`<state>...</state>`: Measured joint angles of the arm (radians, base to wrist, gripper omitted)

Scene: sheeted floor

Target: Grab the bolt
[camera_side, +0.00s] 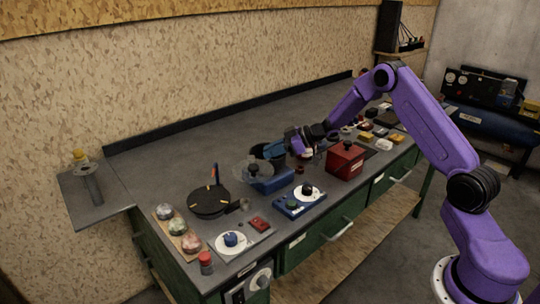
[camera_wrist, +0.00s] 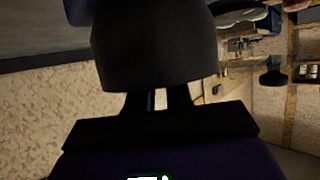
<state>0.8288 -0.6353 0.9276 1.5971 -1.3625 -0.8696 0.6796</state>
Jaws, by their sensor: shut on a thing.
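My gripper (camera_side: 287,146) is over the middle of the bench, tilted down to the left, beside a dark container above a blue base (camera_side: 273,180). In the wrist view, a large dark rounded thing (camera_wrist: 155,45) fills the space in front of the fingers. My gripper (camera_wrist: 155,98) is shut on this thing; the contact itself is mostly hidden. I cannot tell whether it is the bolt. No bolt can be made out for certain in either view.
A red box (camera_side: 345,160) stands just right of my gripper. The bench top (camera_side: 190,150) is clear along the back.

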